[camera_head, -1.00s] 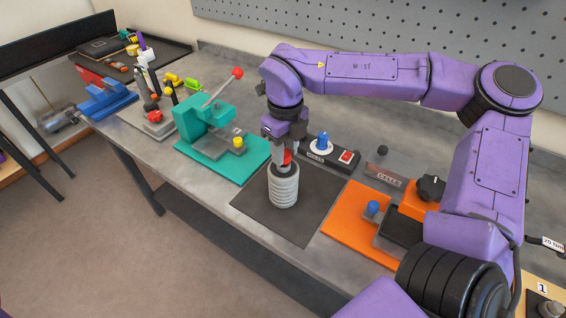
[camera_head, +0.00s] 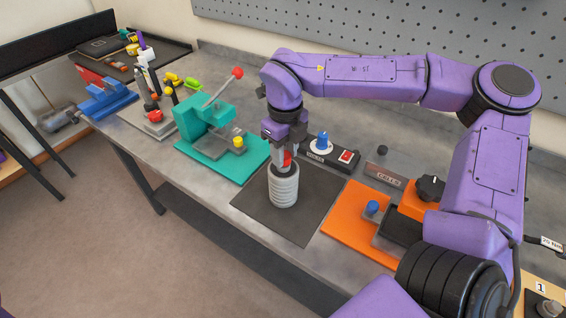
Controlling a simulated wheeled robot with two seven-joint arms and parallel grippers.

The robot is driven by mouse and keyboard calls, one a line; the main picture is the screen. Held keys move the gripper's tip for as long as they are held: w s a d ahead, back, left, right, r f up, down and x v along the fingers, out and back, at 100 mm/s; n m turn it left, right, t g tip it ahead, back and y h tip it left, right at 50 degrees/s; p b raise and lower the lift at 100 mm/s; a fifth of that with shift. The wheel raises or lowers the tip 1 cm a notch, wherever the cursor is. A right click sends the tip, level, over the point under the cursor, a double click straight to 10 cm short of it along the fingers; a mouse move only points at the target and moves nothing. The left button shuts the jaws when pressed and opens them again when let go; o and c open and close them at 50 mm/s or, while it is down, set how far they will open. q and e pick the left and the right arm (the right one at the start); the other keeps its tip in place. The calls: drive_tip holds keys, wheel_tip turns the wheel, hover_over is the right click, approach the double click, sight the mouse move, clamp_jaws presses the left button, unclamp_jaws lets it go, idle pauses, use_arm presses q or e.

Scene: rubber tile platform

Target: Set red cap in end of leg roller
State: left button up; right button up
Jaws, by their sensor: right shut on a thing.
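The leg roller (camera_head: 284,187) is a light grey ribbed cylinder standing upright on a dark mat (camera_head: 305,226). The red cap (camera_head: 288,158) shows at the top end of the roller, between the fingers of my right gripper (camera_head: 284,163). My right gripper points down from above and is shut on the red cap. The fingers partly hide the cap and the roller's top, so I cannot tell how deep the cap sits in the end. My left gripper is not in view.
A teal press (camera_head: 207,130) with a red-knobbed lever stands left of the mat. An orange fixture (camera_head: 348,228) is to the right. A black box with a blue knob and red switch (camera_head: 346,156) sits behind. The mat around the roller is clear.

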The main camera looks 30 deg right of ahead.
drive_tip(key=shift+f+p, duration=0.15)
drive_tip(key=shift+p, duration=0.2)
idle(0.4)
drive_tip(key=o, duration=1.2)
drive_tip(key=shift+o, duration=0.2)
wheel_tip(320, 180, up, 11)
drive_tip(key=b, duration=0.1)
